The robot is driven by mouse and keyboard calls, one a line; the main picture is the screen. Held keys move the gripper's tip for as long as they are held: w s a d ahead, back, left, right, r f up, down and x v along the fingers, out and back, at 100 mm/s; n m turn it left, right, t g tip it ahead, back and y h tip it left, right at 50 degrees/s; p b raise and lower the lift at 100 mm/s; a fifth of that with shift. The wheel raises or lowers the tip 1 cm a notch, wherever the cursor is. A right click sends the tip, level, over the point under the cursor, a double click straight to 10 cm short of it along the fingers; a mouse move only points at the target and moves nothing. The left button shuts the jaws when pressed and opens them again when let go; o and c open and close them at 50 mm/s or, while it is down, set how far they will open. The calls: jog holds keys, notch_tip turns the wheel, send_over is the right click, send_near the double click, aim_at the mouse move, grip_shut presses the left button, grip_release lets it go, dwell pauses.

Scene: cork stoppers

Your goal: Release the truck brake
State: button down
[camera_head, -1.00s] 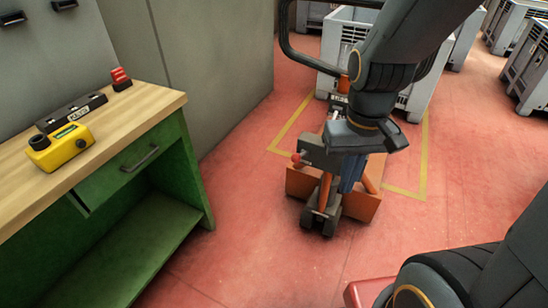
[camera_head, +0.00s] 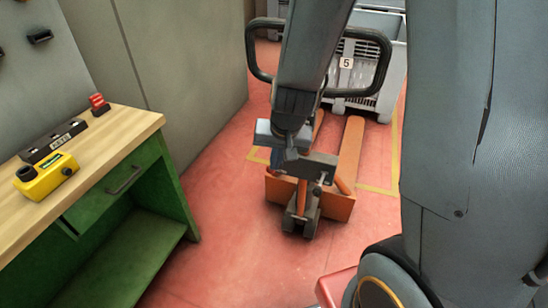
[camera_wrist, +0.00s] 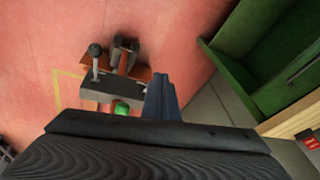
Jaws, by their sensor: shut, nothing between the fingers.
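The orange pallet truck (camera_head: 338,207) stands on the red floor with its black loop handle (camera_head: 387,55) upright. A grey housing (camera_head: 308,165) sits low at the foot of its handle; it also shows in the wrist view (camera_wrist: 107,92). A lever with a dark knob (camera_wrist: 95,50) stands out from the housing, and a green part (camera_wrist: 122,107) shows at its near side. I cannot tell which of these is the brake. My gripper (camera_head: 266,133), with blue fingers, is shut and empty beside the housing. Its fingers (camera_wrist: 160,84) show right of the green part; contact is unclear.
A green workbench (camera_head: 130,180) stands at left, bearing a yellow control box (camera_head: 47,178), a dark block (camera_head: 54,141) and a red-topped switch (camera_head: 99,104). A grey crate (camera_head: 362,75) numbered 5 stands behind the truck. Floor between bench and truck is clear.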

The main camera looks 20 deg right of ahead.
jog(key=w+m+p, duration=0.1)
jog(key=w+d+m+t+h+p, duration=0.1)
jog(key=w, duration=0.1)
jog(key=w+d, duration=0.1)
jog(key=shift+w+d+f+m+t+h+p, duration=0.15)
jog(key=shift+w+f+m+t+h+p, duration=0.05)
jog(key=shift+w+m+t+h+p, duration=0.2)
jog(key=shift+f, duration=0.1)
jog(key=a+p+x, duration=0.1)
jog(key=x, duration=1.2)
jog(key=shift+w+f, duration=0.2)
jog(key=shift+w, duration=0.25)
jog(key=shift+s+a+f+b, duration=0.2)
jog(key=shift+s+f+b, duration=0.1)
jog(key=shift+f, duration=0.15)
